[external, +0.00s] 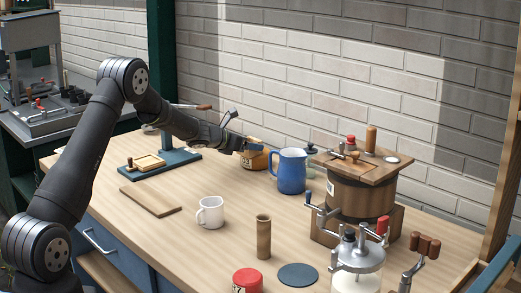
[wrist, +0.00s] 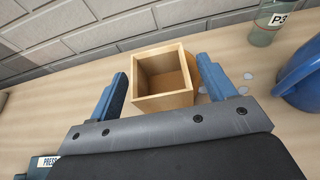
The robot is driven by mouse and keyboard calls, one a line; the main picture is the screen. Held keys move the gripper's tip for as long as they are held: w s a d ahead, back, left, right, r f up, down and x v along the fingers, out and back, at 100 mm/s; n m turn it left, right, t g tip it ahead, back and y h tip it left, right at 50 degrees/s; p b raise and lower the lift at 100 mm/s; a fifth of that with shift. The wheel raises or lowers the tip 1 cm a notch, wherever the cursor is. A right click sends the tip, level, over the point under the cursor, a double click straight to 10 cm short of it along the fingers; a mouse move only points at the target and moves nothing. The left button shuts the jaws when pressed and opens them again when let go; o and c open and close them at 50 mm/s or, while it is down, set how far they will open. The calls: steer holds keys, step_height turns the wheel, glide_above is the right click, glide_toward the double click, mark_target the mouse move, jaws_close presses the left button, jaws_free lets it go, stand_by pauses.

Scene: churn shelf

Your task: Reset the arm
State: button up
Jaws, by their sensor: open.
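My gripper (external: 246,143) is at the back of the table, left of the blue pitcher. In the wrist view its two blue fingers (wrist: 163,68) stand wide apart. An open, empty square wooden box (wrist: 163,103) shows between them, with a gap beside the left finger. Whether the right finger touches anything I cannot tell. In the external view a brown, round-looking container (external: 254,161) is just below the gripper, which partly hides it. My arm reaches out over the table from the left.
The blue pitcher (external: 291,172) stands close to the right of the gripper; a green bottle (wrist: 266,28) is behind it. A wooden churn (external: 352,197), white mug (external: 210,212), wooden cylinder (external: 263,238) and wooden board (external: 150,201) are on the table. A brick wall closes the back.

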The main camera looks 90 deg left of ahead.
steer(key=x, duration=0.2)
steer(key=shift+w+a+f, duration=0.2)
steer(key=shift+w+f, duration=0.05)
steer(key=shift+f, duration=0.05)
steer(key=r, duration=0.5)
steer(key=shift+d, duration=0.2)
steer(key=w+d+r+m+t+h, duration=0.2)
steer(key=w+d+r, duration=0.1)
steer(key=w+d, duration=0.4)
steer(key=w+d+r+m+t+h, duration=0.1)
steer(key=w+d+r+m+h, duration=0.3)
steer(key=d, duration=0.5)
steer(key=d+f+m+g+h, duration=0.1)
steer(key=d+f+m+h, duration=0.2)
steer(key=d+m+h, duration=0.3)
steer(key=w+d+f+m+g+h, duration=0.1)
steer(key=d+m+h, duration=0.5)
steer(key=d, duration=0.8)
steer(key=shift+d+f+g+h, duration=0.3)
steer(key=shift+f+g+h, duration=0.4)
steer(key=shift+f, duration=0.65)
steer(key=shift+w, duration=0.1)
